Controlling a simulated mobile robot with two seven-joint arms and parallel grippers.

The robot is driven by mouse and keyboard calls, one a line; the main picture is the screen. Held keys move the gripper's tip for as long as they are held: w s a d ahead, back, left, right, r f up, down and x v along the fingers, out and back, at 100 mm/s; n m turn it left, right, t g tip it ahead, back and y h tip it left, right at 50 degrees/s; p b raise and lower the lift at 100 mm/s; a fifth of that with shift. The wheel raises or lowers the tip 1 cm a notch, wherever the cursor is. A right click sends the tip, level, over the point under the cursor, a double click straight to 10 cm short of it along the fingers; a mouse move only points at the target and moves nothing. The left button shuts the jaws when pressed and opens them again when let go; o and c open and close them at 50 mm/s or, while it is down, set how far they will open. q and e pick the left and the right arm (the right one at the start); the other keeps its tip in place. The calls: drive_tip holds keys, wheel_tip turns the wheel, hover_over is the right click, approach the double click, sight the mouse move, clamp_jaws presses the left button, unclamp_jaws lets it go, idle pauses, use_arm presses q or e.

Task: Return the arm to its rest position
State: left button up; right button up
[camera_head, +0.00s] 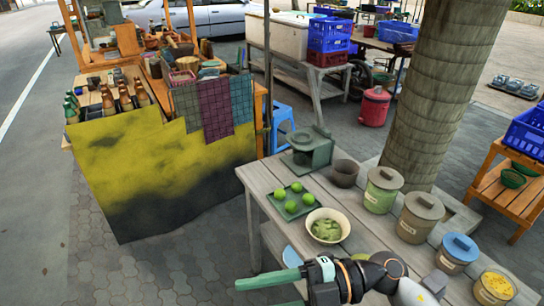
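My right arm comes in from the bottom right. Its gripper (270,293) points left, low in front of the grey wooden table. Its two green fingers look spread apart with nothing seen between them; the lower finger is cut off by the bottom edge. A dark clay mortar (344,177) stands upright on the table (262,182), well beyond the gripper. A cream bowl (342,237) with green pieces in it stands on the table's near part, just beyond the arm. My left gripper is not in view.
A green tray (279,215) with several limes lies left of the bowl. A dark grey-green device (309,150) stands at the far corner. Lidded jars, including a green one (380,198), line the right side near a tree trunk (432,90). Paving left of the table is clear.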

drive_tip(key=w+d+m+t+y+b, duration=0.1)
drive_tip(key=w+d+m+t, duration=0.1)
drive_tip(key=w+m+t, duration=0.35)
drive_tip(key=w+d+m+t+y, duration=0.1)
drive_tip(key=w+d+m+t, duration=0.15)
drive_tip(key=m+t, duration=0.6)
drive_tip(key=w+d+f+m+t+h, duration=0.2)
drive_tip(key=d+f+m+t+h, duration=0.5)
drive_tip(key=f+h, duration=0.3)
drive_tip(key=s+d+f+m+g+h, duration=0.2)
drive_tip(key=s+f+g, duration=0.1)
drive_tip(key=f, duration=0.5)
drive_tip(key=s+d+f+m+g+h+b, duration=0.1)
drive_tip(key=s+d+f+m+g+h, duration=0.1)
drive_tip(key=s+f, duration=0.4)
drive_tip(key=s+d+f+m+g+h, duration=0.3)
drive_tip(key=s+f+g, duration=0.1)
drive_tip(key=f, duration=0.5)
drive_tip(key=shift+s+d+f+m+b, duration=0.3)
drive_tip(key=shift+s+m, duration=0.1)
drive_tip(key=shift+d, duration=0.1)
